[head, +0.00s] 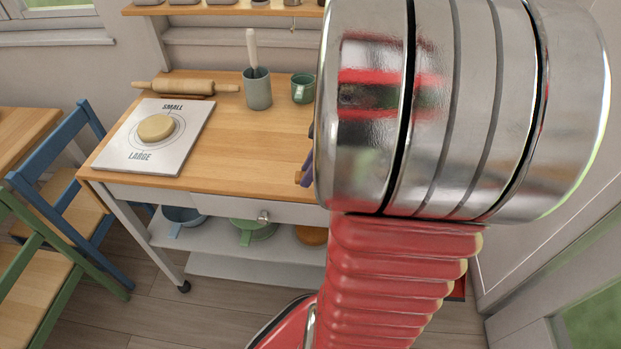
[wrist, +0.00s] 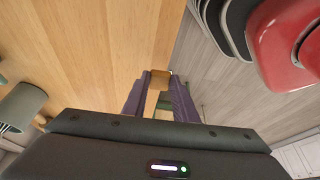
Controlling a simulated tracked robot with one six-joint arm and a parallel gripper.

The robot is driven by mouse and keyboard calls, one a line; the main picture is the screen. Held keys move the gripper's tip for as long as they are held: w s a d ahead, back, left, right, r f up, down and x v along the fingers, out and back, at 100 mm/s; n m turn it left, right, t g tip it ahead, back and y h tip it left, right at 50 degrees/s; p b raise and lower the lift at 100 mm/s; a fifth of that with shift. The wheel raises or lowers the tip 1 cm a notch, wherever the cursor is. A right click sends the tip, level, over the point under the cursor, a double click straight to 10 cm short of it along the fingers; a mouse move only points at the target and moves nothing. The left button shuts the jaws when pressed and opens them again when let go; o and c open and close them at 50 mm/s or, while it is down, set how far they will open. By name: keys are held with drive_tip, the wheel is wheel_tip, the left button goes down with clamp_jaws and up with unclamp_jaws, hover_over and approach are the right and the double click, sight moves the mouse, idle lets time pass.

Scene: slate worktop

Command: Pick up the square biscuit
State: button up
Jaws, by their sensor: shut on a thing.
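In the wrist view my gripper (wrist: 160,76) has its two purple fingers closed on a small golden-brown piece, the square biscuit (wrist: 161,74), held at the fingertips. Only a narrow face of it shows, so its full outline is hidden. The gripper is over the front edge of the wooden worktop (wrist: 95,50), with grey floor on the other side. I cannot tell its height.
In the head view a white board (head: 188,133) marked SMALL and LARGE lies at the worktop's left, with a round pale biscuit (head: 156,127) on it. A rolling pin (head: 187,87), grey crock (head: 257,92) and green mug (head: 302,88) stand behind. The middle is clear.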

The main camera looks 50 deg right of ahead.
wheel_tip(320, 180, up, 5)
drive_tip(key=shift+r, duration=0.1)
idle(0.7)
